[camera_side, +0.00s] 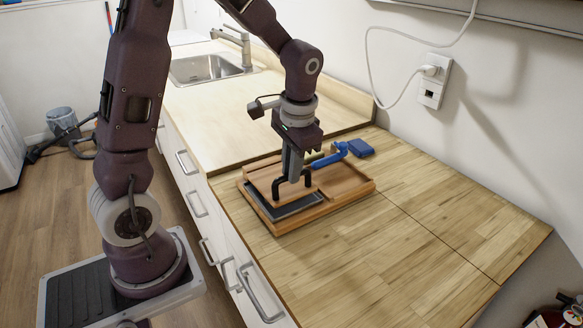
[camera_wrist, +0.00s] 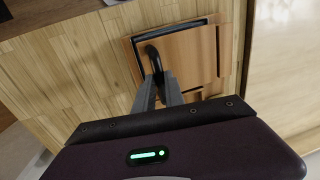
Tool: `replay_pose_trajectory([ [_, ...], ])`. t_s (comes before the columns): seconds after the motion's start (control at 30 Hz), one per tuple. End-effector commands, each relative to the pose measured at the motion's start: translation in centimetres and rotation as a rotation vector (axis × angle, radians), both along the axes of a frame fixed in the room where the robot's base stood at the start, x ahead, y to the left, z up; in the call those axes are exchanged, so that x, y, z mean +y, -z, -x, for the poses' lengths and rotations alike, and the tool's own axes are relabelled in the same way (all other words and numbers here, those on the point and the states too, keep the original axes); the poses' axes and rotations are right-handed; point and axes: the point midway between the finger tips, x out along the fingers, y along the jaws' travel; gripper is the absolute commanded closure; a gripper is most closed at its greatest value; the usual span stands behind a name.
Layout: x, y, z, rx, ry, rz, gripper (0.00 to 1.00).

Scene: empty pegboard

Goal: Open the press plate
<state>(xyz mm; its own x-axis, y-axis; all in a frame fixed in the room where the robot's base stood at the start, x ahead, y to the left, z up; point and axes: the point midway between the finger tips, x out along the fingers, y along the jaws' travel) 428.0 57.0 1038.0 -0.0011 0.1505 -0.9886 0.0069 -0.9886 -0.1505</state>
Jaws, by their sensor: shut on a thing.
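The press plate (camera_side: 262,180) is a wooden plate with a black handle (camera_side: 278,184), in a wooden frame (camera_side: 343,193) with a dark inset panel (camera_side: 300,207). My gripper (camera_side: 292,178) reaches down from above and is shut on the black handle. In the wrist view the fingers (camera_wrist: 160,84) close around the lower part of the handle (camera_wrist: 153,56), and the wooden plate (camera_wrist: 185,52) lies beyond. The plate looks tilted up above the dark panel in the side view, but the fingers hide part of it.
A blue lever tool (camera_side: 340,150) with a blue block (camera_side: 361,148) stands at the frame's back edge. The wooden counter (camera_side: 420,230) is clear to the right and in front. A sink (camera_side: 205,68) lies farther back, and a wall with a socket (camera_side: 432,88) borders the counter.

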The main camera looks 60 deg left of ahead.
Motion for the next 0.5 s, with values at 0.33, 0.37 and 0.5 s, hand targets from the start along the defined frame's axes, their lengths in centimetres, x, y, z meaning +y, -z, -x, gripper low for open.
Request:
replay_pose_trajectory([
  [0.33, 0.9, -1.3, 0.0, -0.005, -0.006, 0.093, 1.0],
  [0.37, 1.1, -1.5, 0.0, -0.005, -0.006, 0.111, 1.0],
  [0.5, 2.3, -2.7, 0.0, -0.006, -0.009, 0.222, 1.0],
])
